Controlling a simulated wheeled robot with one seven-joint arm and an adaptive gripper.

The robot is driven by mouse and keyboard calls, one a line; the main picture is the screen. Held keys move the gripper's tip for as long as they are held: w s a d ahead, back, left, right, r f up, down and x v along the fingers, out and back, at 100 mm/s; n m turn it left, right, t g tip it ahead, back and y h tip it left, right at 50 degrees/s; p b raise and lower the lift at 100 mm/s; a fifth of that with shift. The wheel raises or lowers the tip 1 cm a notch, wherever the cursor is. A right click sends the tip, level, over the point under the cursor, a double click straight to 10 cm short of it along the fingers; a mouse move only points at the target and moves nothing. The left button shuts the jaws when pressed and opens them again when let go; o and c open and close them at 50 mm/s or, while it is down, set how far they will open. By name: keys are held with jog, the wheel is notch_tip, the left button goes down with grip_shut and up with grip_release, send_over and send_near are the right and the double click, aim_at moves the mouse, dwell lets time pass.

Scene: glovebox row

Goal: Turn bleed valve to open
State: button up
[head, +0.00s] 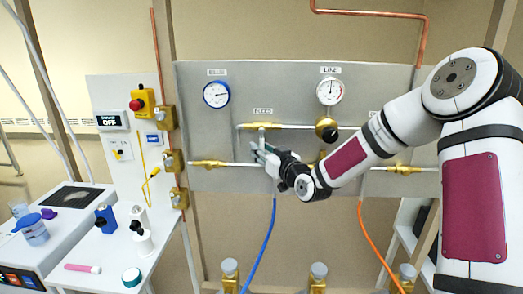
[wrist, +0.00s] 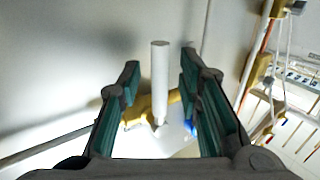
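The bleed valve is a brass fitting with a pale rod-like handle on the grey panel, under a small, hard-to-read label. Its brass body (head: 250,126) shows in the head view at the left end of a horizontal pipe. In the wrist view the white handle (wrist: 159,75) stands between my fingers, with the brass body (wrist: 142,108) behind it. My gripper (head: 259,151) is at the handle in the head view. In the wrist view my gripper (wrist: 160,78) is open, with a gap on each side of the handle. The handle's lower end is partly hidden in the head view.
The grey panel (head: 200,120) carries a blue-rimmed gauge (head: 216,94), a line gauge (head: 330,91) and another brass valve (head: 209,163) lower left. A blue hose (head: 265,245) hangs below my gripper. A white side board (head: 110,95) with a red button stands left.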

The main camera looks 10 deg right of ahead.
jog(key=shift+w+a, duration=0.1)
jog(key=shift+w, duration=0.2)
grip_shut()
jog(key=shift+r, duration=0.1)
jog(key=shift+s+d+r+n+g+h+b, duration=0.3)
jog(key=shift+d+r+n+g+h+b, duration=0.45)
jog(key=shift+n, duration=0.7)
jog(key=shift+s+d+r+n+g+h+b, duration=0.25)
jog(key=shift+d+r+n+g+h+b, duration=0.2)
jog(key=shift+d+n+g+h+b, duration=0.85)
jog(key=shift+s+d+r+n+g+h+b, duration=0.3)
jog(key=shift+d+r+n+g+h+b, duration=0.4)
jog(key=shift+n, duration=0.95)
jog(key=shift+a, duration=0.1)
